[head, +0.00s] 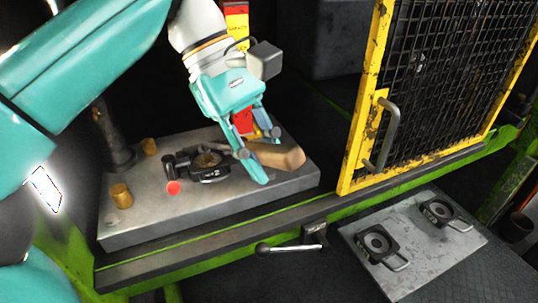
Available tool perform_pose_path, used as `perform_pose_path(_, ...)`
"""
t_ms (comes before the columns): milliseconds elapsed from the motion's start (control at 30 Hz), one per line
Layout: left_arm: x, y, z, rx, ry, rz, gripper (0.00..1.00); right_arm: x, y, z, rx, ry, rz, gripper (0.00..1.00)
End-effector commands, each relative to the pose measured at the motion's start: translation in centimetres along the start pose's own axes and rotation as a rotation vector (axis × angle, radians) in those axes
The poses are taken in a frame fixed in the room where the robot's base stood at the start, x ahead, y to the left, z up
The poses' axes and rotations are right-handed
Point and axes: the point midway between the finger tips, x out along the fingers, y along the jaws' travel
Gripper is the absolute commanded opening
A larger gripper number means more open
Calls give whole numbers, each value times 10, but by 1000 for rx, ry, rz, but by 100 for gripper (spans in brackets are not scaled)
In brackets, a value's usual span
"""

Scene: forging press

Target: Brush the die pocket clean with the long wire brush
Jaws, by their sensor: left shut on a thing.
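My left gripper (262,155) is shut on the long wire brush (283,156), whose tan wooden handle sticks out to the right of the fingers. The fingers hide part of the brush, and I cannot make out its bristles clearly. The dark die (208,176) sits on the grey press bed just left of the gripper. Its round pocket (207,160) shows brownish, rough material. The brush's hidden end lies close to the die's right side; I cannot tell whether it touches the pocket. My right gripper is not in view.
Two brass-coloured posts (121,195) and a red round knob (173,188) stand left on the bed (215,218). A yellow mesh gate (370,110) stands right of the bed. A lever (285,246) is at the front. Two handled dark blocks (378,244) lie on a plate (418,270) lower right.

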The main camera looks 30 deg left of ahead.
Motion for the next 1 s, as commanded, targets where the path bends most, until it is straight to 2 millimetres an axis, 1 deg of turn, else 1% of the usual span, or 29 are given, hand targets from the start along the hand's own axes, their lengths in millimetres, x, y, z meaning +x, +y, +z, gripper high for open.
perform_pose_path(367, 0, 0, 0, 1, 0, 1, 0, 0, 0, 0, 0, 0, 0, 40)
perform_pose_path(767, 6, -4, 11, 2, 0, 2, 0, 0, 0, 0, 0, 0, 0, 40)
perform_pose_path(1000, 6, -4, 12, 1, 0, 2, 0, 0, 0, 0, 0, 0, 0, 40)
